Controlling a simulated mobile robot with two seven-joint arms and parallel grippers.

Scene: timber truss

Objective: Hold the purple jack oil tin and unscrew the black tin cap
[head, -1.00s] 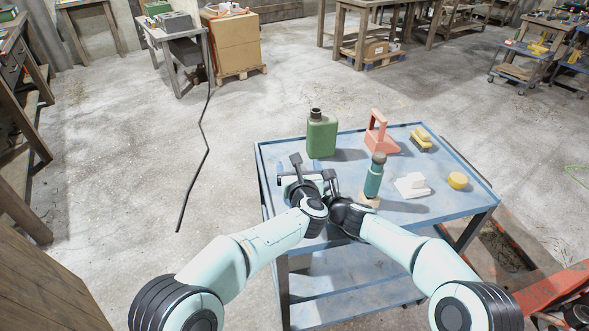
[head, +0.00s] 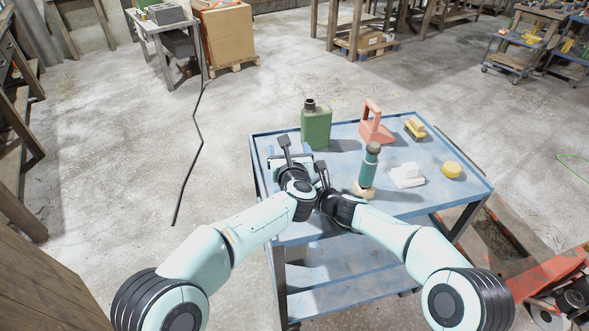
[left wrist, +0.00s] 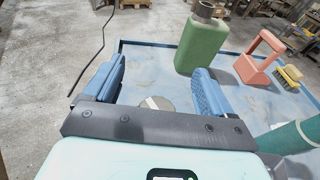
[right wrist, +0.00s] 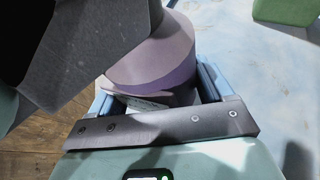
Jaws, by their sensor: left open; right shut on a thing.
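The purple jack oil tin (right wrist: 160,60) is between the blue fingers of my right gripper (right wrist: 158,88), which is shut on it. A pale label shows low on its side. My left gripper (left wrist: 158,85) is open, its blue fingers apart. A dark part of my left arm covers the upper left of the right wrist view, over part of the tin. In the head view the left gripper (head: 289,158) is above the table's left end, and the tin is hidden by my arms. I cannot make out the black cap. A greyish disc (left wrist: 158,103) shows between the left fingers; I cannot tell what it is.
The blue table (head: 425,205) also bears a green canister (head: 316,127), a red handled object (head: 374,128), a yellow brush (head: 415,129), a teal flask (head: 369,168) close to my right gripper, a white block (head: 407,176) and a yellow disc (head: 452,169).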

